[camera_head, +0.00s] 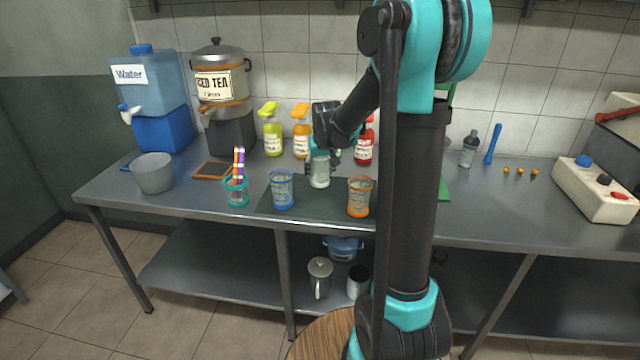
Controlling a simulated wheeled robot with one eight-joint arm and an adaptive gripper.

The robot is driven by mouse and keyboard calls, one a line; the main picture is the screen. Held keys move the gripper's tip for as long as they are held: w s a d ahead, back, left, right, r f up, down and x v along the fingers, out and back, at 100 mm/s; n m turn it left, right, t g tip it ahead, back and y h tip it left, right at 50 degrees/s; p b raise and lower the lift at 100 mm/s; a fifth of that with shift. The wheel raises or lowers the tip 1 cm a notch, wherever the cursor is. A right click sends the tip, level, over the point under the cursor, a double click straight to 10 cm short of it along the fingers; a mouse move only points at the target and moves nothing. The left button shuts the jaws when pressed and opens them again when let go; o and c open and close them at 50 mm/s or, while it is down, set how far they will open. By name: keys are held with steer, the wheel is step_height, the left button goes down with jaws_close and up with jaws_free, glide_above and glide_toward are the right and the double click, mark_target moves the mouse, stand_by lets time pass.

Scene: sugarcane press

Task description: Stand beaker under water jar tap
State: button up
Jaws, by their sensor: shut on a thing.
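The blue water jar (148,85) with a "Water" label stands on a blue block at the back left. Its white tap (127,114) with a blue handle sticks out at the jar's lower left. My gripper (321,162) is over the dark mat, shut on a pale, clear beaker (320,178), which looks upright. I cannot tell whether its base touches the mat. A blue-rimmed beaker (282,190) and an orange-rimmed beaker (359,198) stand on the mat in front of it.
A grey bucket (153,174) stands in front of the jar's block, near a blue piece on the table. Syrup bottles (272,135) stand behind my gripper.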

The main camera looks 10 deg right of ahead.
mark_target(320, 182)
steer(key=shift+f, duration=2.55)
steer(key=shift+f, duration=0.1)
steer(key=o, duration=1.1)
